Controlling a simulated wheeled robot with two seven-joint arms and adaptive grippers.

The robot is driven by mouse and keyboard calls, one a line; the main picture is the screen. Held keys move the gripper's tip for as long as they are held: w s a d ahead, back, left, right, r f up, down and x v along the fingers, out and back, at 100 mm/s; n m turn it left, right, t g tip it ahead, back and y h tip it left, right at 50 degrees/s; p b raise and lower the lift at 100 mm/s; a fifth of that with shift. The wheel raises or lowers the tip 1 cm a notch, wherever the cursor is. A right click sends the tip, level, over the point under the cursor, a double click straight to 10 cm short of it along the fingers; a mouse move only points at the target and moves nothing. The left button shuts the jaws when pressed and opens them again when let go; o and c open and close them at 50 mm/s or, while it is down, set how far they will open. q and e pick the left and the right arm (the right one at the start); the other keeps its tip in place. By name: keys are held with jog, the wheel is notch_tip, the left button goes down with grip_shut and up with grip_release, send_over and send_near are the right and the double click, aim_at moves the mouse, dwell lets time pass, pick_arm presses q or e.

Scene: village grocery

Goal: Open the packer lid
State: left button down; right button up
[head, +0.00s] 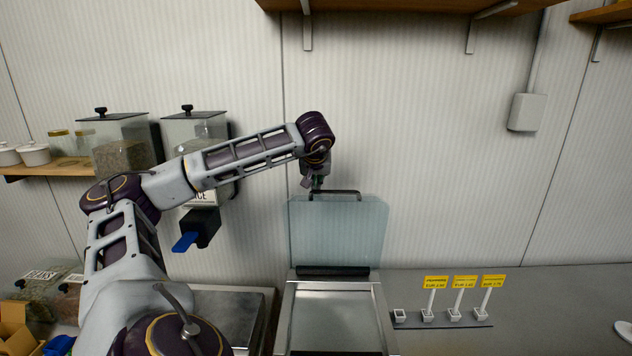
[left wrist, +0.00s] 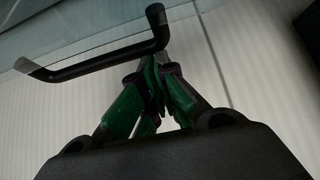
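The packer (head: 376,318) stands on the counter, with a pale metal bed and a dark bar at its back. Its see-through bluish lid (head: 340,235) stands raised, close to upright, behind the bed. The lid's black handle (head: 338,192) is on its top edge. My left gripper (head: 316,184) is at the left end of this handle. In the left wrist view, the green fingers (left wrist: 156,68) are close together, right by the bend of the handle (left wrist: 100,62). The handle's bar runs outside the fingers; whether they touch it I cannot tell. My right gripper is out of view.
Dispensers (head: 120,140) stand on a wooden shelf (head: 70,168) at left. A metal plate (head: 232,312) is left of the packer. Yellow price signs (head: 464,282) on a strip stand to the right. A shelf (head: 400,5) hangs above. The right counter is mostly clear.

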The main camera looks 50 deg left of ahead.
pick_arm(q)
jog(key=shift+s+d, duration=0.1)
jog(key=shift+d, duration=0.05)
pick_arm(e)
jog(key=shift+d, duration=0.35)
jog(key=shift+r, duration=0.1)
